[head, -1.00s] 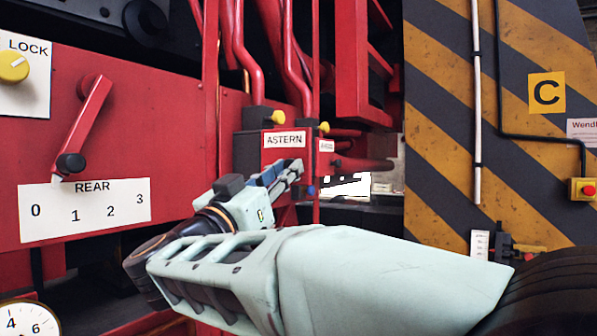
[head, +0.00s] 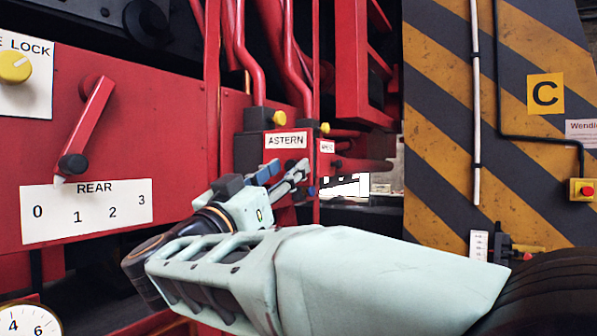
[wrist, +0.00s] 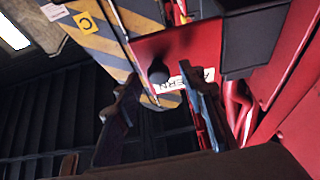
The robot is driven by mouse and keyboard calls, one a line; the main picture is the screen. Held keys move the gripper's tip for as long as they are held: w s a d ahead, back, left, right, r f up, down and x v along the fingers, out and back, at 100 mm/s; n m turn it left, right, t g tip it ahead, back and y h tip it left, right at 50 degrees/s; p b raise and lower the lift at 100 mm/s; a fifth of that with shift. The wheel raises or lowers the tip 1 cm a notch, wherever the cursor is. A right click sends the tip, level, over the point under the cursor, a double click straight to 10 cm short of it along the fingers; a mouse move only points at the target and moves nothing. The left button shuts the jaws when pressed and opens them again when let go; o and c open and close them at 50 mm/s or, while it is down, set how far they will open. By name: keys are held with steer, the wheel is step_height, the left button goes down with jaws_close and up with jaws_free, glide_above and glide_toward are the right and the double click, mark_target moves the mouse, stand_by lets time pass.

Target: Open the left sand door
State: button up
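A red box (head: 284,153) labelled ASTERN stands in the middle of the head view. No panel is marked as a sand door, and I cannot tell whether this box carries one. My gripper (head: 290,180) is in front of the box's lower part and hides some of it. In the wrist view my gripper (wrist: 165,112) has its two fingers well apart, with nothing between the tips. Beyond them is the red face with a dark round knob (wrist: 157,73) and the ASTERN label (wrist: 190,78), partly covered by the right finger.
A red lever (head: 88,125) over a REAR scale (head: 86,213) is at left, with a yellow lock knob (head: 15,66). Red pipes (head: 243,55) rise behind the box. A striped panel (head: 440,130) with a red button (head: 586,190) stands at right.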

steer(key=shift+f, duration=0.1)
steer(key=v, duration=1.2)
